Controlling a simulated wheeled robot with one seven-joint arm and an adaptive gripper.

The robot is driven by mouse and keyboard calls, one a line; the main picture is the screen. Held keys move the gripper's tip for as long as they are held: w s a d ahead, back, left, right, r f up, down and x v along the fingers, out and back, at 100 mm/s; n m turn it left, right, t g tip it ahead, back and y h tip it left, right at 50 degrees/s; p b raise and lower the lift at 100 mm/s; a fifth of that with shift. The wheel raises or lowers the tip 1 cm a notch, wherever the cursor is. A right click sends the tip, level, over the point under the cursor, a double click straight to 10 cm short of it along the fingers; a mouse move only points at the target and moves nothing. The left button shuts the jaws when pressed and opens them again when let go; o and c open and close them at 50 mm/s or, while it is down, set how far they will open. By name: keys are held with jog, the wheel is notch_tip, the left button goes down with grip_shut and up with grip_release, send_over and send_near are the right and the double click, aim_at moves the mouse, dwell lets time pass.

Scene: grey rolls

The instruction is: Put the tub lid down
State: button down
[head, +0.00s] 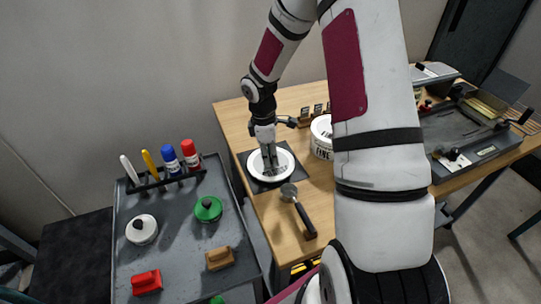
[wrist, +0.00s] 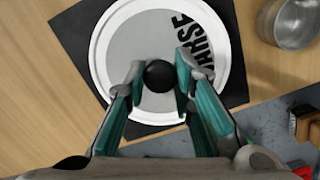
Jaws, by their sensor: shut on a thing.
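The tub lid (wrist: 215,110) is a white-rimmed grey disc with black lettering, partly hidden by my fingers. My gripper (wrist: 160,68) is shut on its round black knob (wrist: 160,77), one finger on each side. The lid also shows in the head view (head: 257,172), below my gripper (head: 269,155) and over a dark square mat (head: 252,183) on the wooden table. The lid looks level and lies within most of the mat's outline. I cannot tell whether it touches the mat. A white tub marked FINE (head: 320,148) stands right of it, partly hidden by my arm.
A scoop with a metal cup (head: 289,191) and dark handle lies close in front of the mat. Small labelled stands (head: 305,114) are behind. A grey cart (head: 180,237) with markers, knobbed lids and coloured blocks stands left. A dark tray (head: 480,140) is at the right.

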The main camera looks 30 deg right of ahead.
jog(key=shift+f, duration=0.2)
jog(key=c, duration=1.4)
grip_release()
jog(key=shift+o, duration=0.2)
notch_tip(320, 180, up, 12)
jog(key=a, duration=0.1)
jog(key=s+a+r+m+t+h, duration=0.1)
jog(key=s+a+r+m, duration=0.2)
jog(key=s+r, duration=0.3)
jog(key=s+a+r+m+t, duration=0.15)
jog(key=s+a+r, duration=0.25)
jog(key=r, duration=0.4)
jog(key=s+a+r+m+t+y, duration=0.1)
jog(key=s+a+r+m, duration=0.1)
jog(key=s, duration=0.5)
jog(key=s+a+r+m+t+y, duration=0.1)
jog(key=s+a+m, duration=0.3)
jog(key=s, duration=0.4)
jog(key=shift+s+a+r+m, duration=0.15)
jog(key=shift+s+r+m, duration=0.15)
jog(key=shift+r, duration=0.2)
jog(key=shift+r+p, duration=0.1)
jog(key=shift+p, duration=0.25)
